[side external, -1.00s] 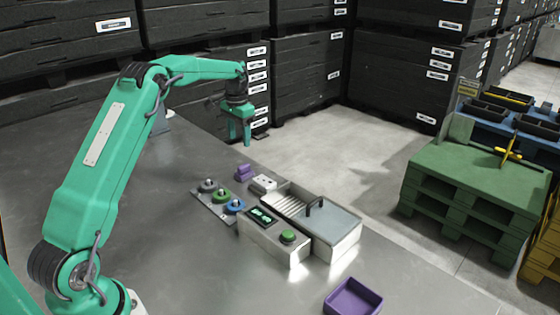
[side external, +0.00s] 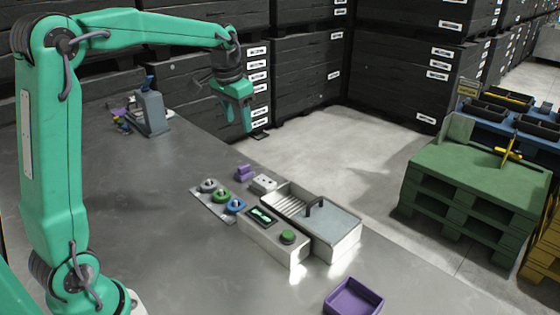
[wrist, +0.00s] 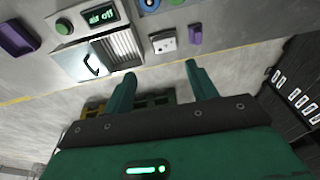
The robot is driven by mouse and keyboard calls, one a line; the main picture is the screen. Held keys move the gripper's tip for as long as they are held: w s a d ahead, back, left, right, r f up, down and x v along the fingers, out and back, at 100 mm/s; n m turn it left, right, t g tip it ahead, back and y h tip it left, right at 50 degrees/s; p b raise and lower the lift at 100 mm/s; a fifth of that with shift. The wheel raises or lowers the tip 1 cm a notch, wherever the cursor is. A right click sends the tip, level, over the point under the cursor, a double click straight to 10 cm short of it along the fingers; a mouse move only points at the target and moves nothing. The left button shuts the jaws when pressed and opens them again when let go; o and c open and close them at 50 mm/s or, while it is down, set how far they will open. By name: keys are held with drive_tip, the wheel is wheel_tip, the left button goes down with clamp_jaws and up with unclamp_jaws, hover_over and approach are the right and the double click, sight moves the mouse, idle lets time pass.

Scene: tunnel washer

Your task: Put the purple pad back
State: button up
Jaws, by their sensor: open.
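The small purple pad (side external: 245,171) sits on the grey table near its far edge, beside the small white box; it also shows in the wrist view (wrist: 195,34). A purple tray (side external: 352,298) lies at the near right of the table and looks empty; it is at the upper left of the wrist view (wrist: 17,38). My gripper (side external: 246,127) is open and empty, raised in the air beyond the table's far edge, well above and apart from the pad. Its two fingers are spread in the wrist view (wrist: 160,72).
The washer unit (side external: 330,225) has a lid with a dark handle, and a control box (side external: 272,236) with a green button and a lit display. A plate with several knobs (side external: 218,198) is to its left. A grey stand (side external: 151,112) is far left. The near table is clear.

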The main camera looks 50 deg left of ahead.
drive_tip(key=s+d+r+t, duration=0.2)
drive_tip(key=s+d+r, duration=0.1)
drive_tip(key=s+d, duration=0.55)
drive_tip(key=s+d+f, duration=0.2)
drive_tip(key=s, duration=0.5)
drive_tip(key=s+d+f+t, duration=0.1)
drive_tip(key=s+f, duration=0.1)
drive_tip(key=s, duration=0.6)
drive_tip(key=shift+d+f+h, duration=0.3)
drive_tip(key=shift+d, duration=0.05)
